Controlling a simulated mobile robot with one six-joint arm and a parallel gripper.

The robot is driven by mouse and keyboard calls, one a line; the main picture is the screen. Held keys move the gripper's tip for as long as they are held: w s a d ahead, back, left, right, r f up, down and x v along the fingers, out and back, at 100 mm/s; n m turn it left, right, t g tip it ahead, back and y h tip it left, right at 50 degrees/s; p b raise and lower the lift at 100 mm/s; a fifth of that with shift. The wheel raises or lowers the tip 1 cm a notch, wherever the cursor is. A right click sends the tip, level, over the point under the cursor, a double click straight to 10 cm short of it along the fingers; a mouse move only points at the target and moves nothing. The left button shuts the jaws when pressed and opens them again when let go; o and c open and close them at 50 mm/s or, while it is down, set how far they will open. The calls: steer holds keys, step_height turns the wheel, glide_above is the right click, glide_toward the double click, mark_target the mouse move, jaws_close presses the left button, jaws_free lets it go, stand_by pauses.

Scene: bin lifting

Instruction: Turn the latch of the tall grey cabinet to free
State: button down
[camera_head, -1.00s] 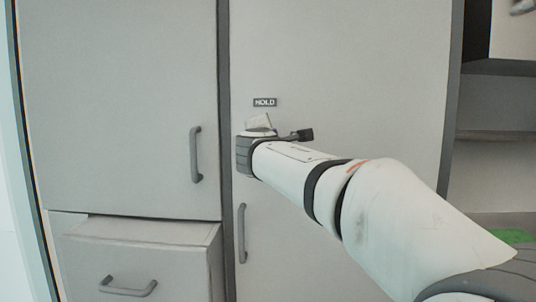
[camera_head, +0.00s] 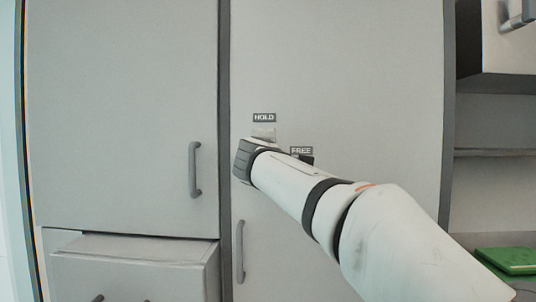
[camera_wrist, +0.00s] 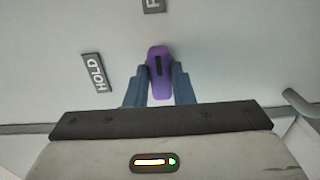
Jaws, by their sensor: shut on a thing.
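The tall grey cabinet (camera_head: 340,60) fills the middle of the head view. Its door has a HOLD label (camera_head: 264,117) and, lower right, a FREE label (camera_head: 301,151). In the wrist view, the purple latch (camera_wrist: 160,86) with a dark slot stands between the blue fingers of my gripper (camera_wrist: 159,67), which is shut on it. The latch's long side runs up the picture, its far end towards a cut-off label starting with F (camera_wrist: 153,5). The HOLD label (camera_wrist: 94,72) lies to its left. In the head view my wrist hides the latch and fingertips.
A vertical handle (camera_head: 241,251) is on the door below my wrist. A neighbouring cabinet (camera_head: 120,100) with its own handle (camera_head: 196,169) stands left, above a drawer (camera_head: 130,275) that protrudes. Open shelves (camera_head: 495,153) and a green object (camera_head: 510,258) are at right.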

steer(key=c, duration=1.2)
jaws_free()
steer(key=shift+c, duration=0.2)
steer(key=shift+s, duration=0.1)
steer(key=s, duration=0.7)
steer(key=shift+s+a+b, duration=0.15)
steer(key=shift+s+b, duration=0.15)
steer(key=shift+b, duration=0.1)
